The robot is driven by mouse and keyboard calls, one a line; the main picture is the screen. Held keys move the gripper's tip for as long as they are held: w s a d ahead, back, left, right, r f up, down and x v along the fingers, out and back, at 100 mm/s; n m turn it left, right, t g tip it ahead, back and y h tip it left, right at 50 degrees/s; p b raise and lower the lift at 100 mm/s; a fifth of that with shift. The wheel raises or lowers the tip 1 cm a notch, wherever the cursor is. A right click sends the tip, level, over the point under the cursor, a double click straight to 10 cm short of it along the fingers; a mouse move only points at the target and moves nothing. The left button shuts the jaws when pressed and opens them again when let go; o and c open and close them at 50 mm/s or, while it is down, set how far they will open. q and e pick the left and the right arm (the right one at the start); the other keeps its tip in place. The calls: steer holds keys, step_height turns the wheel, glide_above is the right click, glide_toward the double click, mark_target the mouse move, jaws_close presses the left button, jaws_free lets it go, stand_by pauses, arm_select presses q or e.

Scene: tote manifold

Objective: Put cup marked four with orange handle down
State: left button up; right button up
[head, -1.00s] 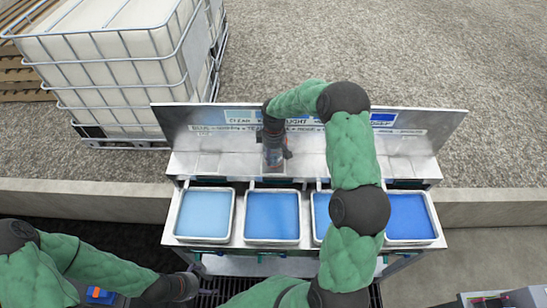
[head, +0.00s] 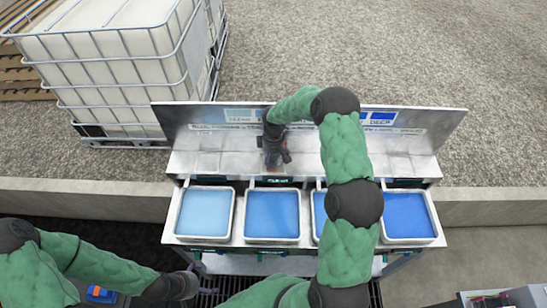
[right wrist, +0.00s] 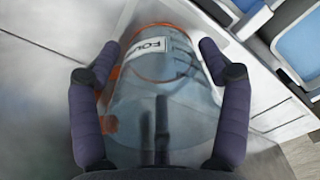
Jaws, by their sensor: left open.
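The clear cup (right wrist: 160,95) with an orange rim fills the middle of the right wrist view; its white label (right wrist: 155,47) reads "FOU", the rest cut off. Orange also shows at its left side; the handle's full shape is hidden. My right gripper (right wrist: 158,62) has a finger on each side of the cup, seemingly shut on it. In the head view my right gripper (head: 276,152) is over the back metal shelf, left of its middle; I cannot tell whether the cup touches the shelf. My left gripper (head: 190,283) is open at the lower left, below the trays.
In front of the metal shelf (head: 203,165) is a row of trays with blue liquid, including a pale one (head: 205,212) and a deeper one (head: 407,216). A lettered backboard (head: 178,116) stands behind. A white caged tank (head: 110,65) is at upper left.

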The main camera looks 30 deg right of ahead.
steer(key=shift+r, duration=0.2)
steer(key=shift+r, duration=0.35)
step_height(320, 180, up, 11)
steer(key=shift+r, duration=0.15)
